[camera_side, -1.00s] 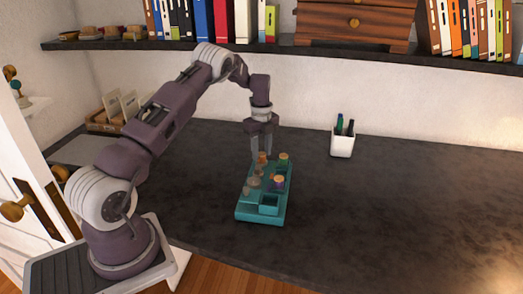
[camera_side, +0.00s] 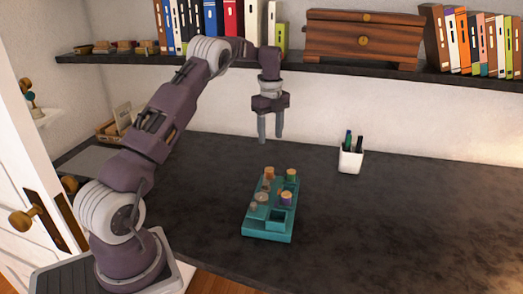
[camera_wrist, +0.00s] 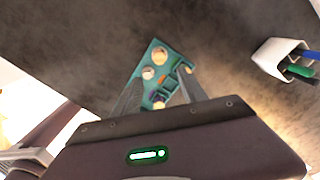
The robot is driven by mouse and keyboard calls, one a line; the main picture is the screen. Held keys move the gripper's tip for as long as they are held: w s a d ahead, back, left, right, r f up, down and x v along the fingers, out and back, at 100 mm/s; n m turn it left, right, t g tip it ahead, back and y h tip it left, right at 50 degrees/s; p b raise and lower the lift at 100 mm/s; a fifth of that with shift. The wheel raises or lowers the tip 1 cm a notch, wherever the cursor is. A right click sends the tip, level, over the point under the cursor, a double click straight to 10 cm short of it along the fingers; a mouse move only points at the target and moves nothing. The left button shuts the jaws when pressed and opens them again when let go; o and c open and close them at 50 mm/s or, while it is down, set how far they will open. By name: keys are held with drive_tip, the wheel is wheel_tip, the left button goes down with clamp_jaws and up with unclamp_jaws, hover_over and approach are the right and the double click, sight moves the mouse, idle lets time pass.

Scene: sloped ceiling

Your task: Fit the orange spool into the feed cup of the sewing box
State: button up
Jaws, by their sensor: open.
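The teal sewing box (camera_side: 268,237) stands on the dark worktop, and it also shows in the wrist view (camera_wrist: 139,72). The orange spool (camera_side: 269,173) stands upright at the box's back left end. I cannot tell whether it is fully seated, and the cup under it is hidden. Beside it is a green spool with an orange-tan top (camera_side: 291,174); a purple one (camera_side: 286,198) stands nearer the front. My gripper (camera_side: 270,139) is open and empty, pointing down above the back end of the box, clear of the orange spool. Its fingers partly cover the box in the wrist view.
Several pale, round pieces (camera_side: 254,207) sit along the box's left side. A square compartment (camera_side: 277,218) at its front looks empty. A white pen cup (camera_side: 350,161) stands at the back right. The shelf (camera_side: 330,62) runs along the wall behind my arm. The right worktop is clear.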

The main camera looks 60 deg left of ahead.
drive_tip(key=s+d+r+n+t, duration=0.1)
drive_tip(key=s+d+r+n, duration=0.2)
drive_tip(key=d+r, duration=0.35)
drive_tip(key=s+d+r+n+t, duration=0.1)
drive_tip(key=s+d+r+n, duration=0.2)
drive_tip(key=d+r, duration=0.35)
drive_tip(key=s+d+r+n+t, duration=0.2)
drive_tip(key=s+d+r+n, duration=0.3)
drive_tip(key=s+d, duration=0.5)
drive_tip(key=s+d+f+n, duration=0.2)
drive_tip(key=s+d+n, duration=0.1)
drive_tip(key=s, duration=0.5)
drive_tip(key=s+d+f+n+t, duration=0.1)
drive_tip(key=s+d+f+n, duration=0.1)
drive_tip(key=s, duration=0.6)
drive_tip(key=shift+s+d+f+n+t, duration=0.2)
drive_tip(key=shift+d+f+n+t, duration=0.15)
drive_tip(key=shift+d+n, duration=0.4)
